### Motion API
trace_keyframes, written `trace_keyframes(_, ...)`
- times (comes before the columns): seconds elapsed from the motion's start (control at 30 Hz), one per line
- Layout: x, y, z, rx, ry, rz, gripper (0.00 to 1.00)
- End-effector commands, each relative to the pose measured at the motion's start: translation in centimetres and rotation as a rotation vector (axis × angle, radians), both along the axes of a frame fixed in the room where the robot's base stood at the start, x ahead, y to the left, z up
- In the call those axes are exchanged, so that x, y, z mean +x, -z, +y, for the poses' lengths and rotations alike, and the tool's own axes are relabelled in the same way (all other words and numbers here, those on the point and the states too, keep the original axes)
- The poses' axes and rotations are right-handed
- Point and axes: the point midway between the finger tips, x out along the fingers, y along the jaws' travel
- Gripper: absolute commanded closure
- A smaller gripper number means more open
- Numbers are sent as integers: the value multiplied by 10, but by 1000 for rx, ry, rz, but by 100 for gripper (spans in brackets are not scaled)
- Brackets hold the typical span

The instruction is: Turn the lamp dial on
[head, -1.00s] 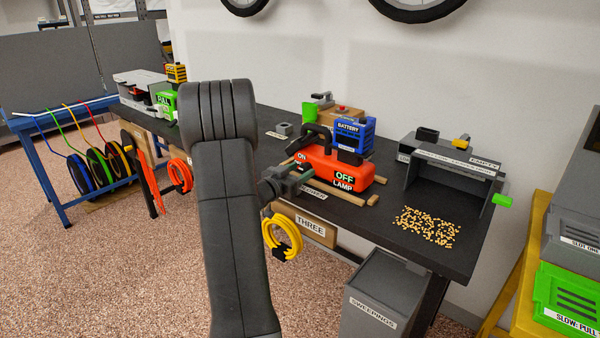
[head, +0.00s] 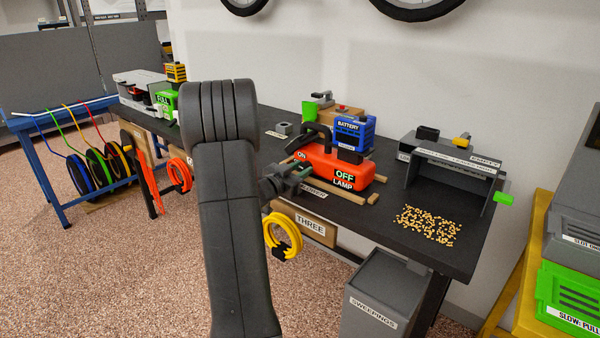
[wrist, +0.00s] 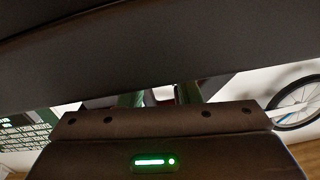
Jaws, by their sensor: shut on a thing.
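The orange lamp (head: 322,166) stands on the black bench in the head view. It has an ON label at its left, an OFF label to the right and a LAMP label below OFF. My gripper (head: 298,177) is at the lamp's front, between the ON and OFF labels, shut on what appears to be the lamp dial. The dial is hidden behind the fingers, so its setting cannot be told. In the wrist view my gripper (wrist: 165,98) shows two greenish fingers with something dark between them, mostly blocked by a large dark shape.
A blue battery (head: 354,134) sits on the lamp. Wooden strips lie around the lamp's base. A grey housing (head: 450,165) and scattered pellets (head: 430,225) are on the bench to the right. Yellow cable (head: 284,236) hangs below the front edge, left of a sweepings bin (head: 385,295).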

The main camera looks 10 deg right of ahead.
Motion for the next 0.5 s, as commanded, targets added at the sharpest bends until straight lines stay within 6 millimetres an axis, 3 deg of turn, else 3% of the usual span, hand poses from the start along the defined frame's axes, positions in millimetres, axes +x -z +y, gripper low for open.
trace_keyframes(0.2,0,0,0,1,1,2,92)
trace_keyframes(0.23,0,0,0,1,1,2,64)
trace_keyframes(0.3,0,0,0,0,1,1,50)
trace_keyframes(0.5,0,0,0,0,0,1,49)
